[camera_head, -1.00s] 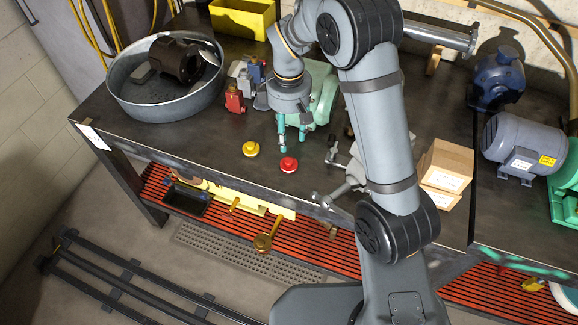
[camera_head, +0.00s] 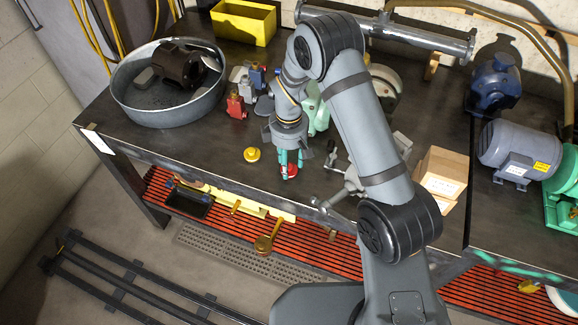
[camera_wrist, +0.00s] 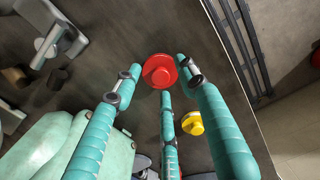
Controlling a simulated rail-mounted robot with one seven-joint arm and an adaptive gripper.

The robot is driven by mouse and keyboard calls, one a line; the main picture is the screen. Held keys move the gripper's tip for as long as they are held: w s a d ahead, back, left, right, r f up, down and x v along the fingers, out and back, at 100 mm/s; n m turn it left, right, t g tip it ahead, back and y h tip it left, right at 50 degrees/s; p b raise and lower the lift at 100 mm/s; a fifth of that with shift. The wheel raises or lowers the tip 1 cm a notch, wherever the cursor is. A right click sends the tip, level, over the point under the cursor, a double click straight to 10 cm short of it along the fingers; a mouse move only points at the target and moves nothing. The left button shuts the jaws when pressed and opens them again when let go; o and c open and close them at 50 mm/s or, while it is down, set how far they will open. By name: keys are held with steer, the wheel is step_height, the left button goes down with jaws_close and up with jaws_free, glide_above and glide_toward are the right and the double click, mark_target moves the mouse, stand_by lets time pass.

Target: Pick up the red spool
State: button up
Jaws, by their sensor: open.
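The red spool (camera_head: 289,171) sits on the dark workbench near its front edge. In the wrist view the red spool (camera_wrist: 160,72) lies between and just beyond the tips of my teal fingers. My gripper (camera_head: 290,160) is above the spool with its fingers pointing down, and they partly hide it in the head view. The gripper also shows in the wrist view (camera_wrist: 158,80), open, with its fingers spread around the spool. I cannot tell whether any finger touches it.
A yellow spool (camera_head: 252,154) stands to the left, close to my fingers. Red and blue valve-like parts (camera_head: 237,106) stand behind it. A grey metal clamp-like part (camera_head: 345,180) lies to the right. A metal tub (camera_head: 168,112) and cardboard box (camera_head: 441,175) stand farther off.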

steer(key=shift+f, duration=0.1)
steer(key=shift+c, duration=0.2)
steer(key=shift+c, duration=1.1)
steer(key=c, duration=0.8)
jaws_close()
